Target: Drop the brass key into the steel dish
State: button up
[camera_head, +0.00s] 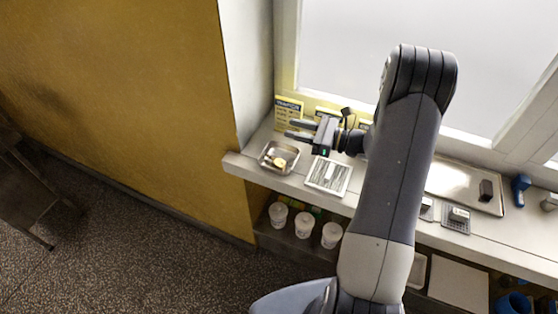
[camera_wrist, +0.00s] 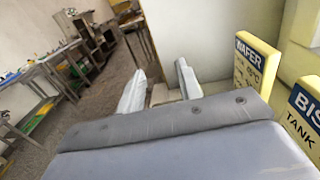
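The steel dish (camera_head: 267,150) sits near the left end of the sill in the head view. A small yellowish, brass-coloured thing (camera_head: 279,162) lies in it; it is too small to tell whether it is the key. My gripper (camera_head: 289,129) reaches left above the sill, behind and above the dish. Its two fingers are apart, with nothing seen held between them. In the wrist view the fingers (camera_wrist: 161,72) also stand apart, with a pale tan patch showing between them. I cannot make out a brass key anywhere else.
A white tray (camera_head: 311,183) with metal pieces is right of the dish. Yellow signs (camera_head: 287,107) stand behind my gripper; a WAFER sign (camera_wrist: 252,68) is close on the right in the wrist view. A metal tray (camera_head: 448,178) lies farther right. White tubs (camera_head: 304,224) stand below.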

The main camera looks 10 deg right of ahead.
jog(key=shift+r, duration=2.05)
jog(key=shift+f, duration=0.1)
notch_tip(320, 180, down, 10)
jog(key=shift+r+p, duration=0.2)
jog(key=shift+p, duration=0.45)
jog(key=shift+r+p, duration=1)
jog(key=shift+r, duration=1.05)
